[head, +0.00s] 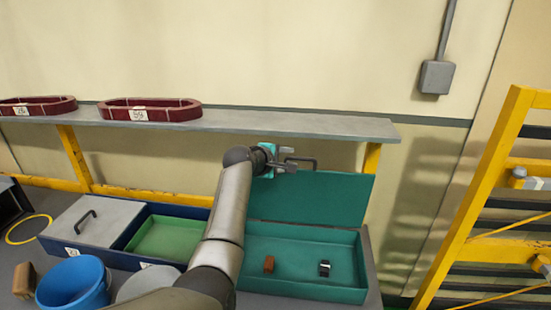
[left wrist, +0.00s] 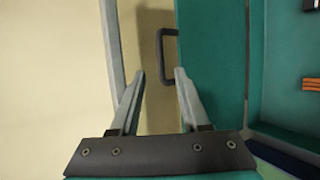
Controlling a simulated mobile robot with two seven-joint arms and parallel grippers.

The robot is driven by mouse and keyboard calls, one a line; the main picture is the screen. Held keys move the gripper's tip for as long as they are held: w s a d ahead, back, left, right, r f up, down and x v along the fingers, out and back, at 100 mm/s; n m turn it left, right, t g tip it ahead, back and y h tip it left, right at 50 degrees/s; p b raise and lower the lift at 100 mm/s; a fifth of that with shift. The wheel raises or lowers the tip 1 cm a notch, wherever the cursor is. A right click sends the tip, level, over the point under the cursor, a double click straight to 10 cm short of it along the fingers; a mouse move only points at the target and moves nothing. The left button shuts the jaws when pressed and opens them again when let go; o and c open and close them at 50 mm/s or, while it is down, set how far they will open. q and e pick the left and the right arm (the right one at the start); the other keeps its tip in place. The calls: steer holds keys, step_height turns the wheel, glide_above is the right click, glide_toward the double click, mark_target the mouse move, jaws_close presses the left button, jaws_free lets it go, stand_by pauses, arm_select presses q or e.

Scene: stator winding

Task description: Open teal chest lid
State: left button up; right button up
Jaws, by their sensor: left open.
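The teal chest (head: 300,290) stands on the bench at the right in the head view. Its lid (head: 325,198) is raised and stands upright at the back. The lid's dark handle (head: 306,162) sits at the top edge. My left gripper (head: 291,163) is open beside the handle, near the lid's upper left. In the left wrist view the handle (left wrist: 167,45) shows beyond the two open fingers (left wrist: 162,80), and nothing is between them. Inside the chest lie a brown block (head: 269,264) and a small dark item (head: 324,268). My right gripper is not in view.
A blue bucket (head: 72,284) is in front. A shelf (head: 300,125) with red rings (head: 150,109) runs behind. A yellow rack (head: 480,200) is at the right.

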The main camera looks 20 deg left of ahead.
arm_select(q)
steer(key=d+v, duration=0.1)
steer(key=v, duration=0.5)
steer(key=shift+a, duration=0.5)
steer(key=shift+s, duration=0.15)
